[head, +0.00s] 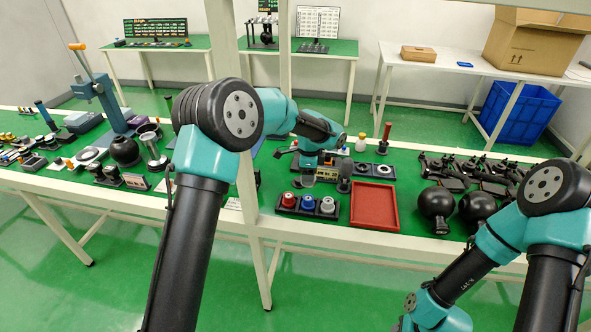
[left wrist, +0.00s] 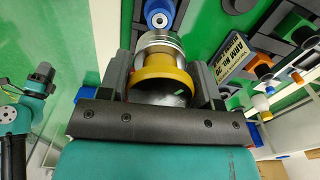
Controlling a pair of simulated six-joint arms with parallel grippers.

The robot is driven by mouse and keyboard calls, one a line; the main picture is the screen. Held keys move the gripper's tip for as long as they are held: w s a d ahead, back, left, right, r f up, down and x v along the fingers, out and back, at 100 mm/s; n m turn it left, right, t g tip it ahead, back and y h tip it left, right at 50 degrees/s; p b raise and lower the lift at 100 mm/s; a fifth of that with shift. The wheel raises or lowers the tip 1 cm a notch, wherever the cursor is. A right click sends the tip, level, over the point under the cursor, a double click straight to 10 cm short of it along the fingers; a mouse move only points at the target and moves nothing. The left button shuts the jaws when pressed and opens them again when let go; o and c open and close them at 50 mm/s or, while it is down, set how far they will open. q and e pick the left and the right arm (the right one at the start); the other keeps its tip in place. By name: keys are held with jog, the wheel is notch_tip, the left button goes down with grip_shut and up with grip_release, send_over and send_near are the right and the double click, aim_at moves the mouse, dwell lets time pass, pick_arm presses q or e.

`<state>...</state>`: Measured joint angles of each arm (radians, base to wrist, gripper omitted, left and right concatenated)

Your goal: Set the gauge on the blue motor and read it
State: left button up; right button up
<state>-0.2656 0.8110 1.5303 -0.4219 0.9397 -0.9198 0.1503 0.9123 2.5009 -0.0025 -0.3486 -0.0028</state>
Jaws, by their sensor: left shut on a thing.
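My left gripper (head: 308,172) is shut on the gauge (head: 307,181), just above a dark holder on the green table. In the left wrist view the gauge (left wrist: 162,75) shows as a silver cylinder with a yellow ring and dark face between the two fingers. The blue motor (head: 307,203) stands in the holder between a red motor (head: 288,199) and a grey one (head: 327,205). In the left wrist view the blue motor (left wrist: 158,14) is just beyond the gauge, apart from it as far as I can tell. The dial reading is not legible. My right gripper is not in view.
A red tray (head: 374,206) lies right of the motor holder. Black round-headed devices (head: 437,203) stand further right. A blue stand (head: 103,95) and several small instruments fill the left. A white post rises in front of the table.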

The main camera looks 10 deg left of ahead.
pick_arm(q)
jog(key=shift+d, duration=0.1)
dwell(0.3)
send_over(308, 198)
jog(key=shift+f, duration=2.95)
jog(key=shift+f, duration=1.25)
jog(key=o, duration=1.1)
jog(key=shift+o, duration=0.2)
notch_tip(308, 198, up, 18)
jog(key=shift+f, duration=0.25)
jog(key=shift+d+f, duration=0.1)
jog(key=shift+f, duration=0.05)
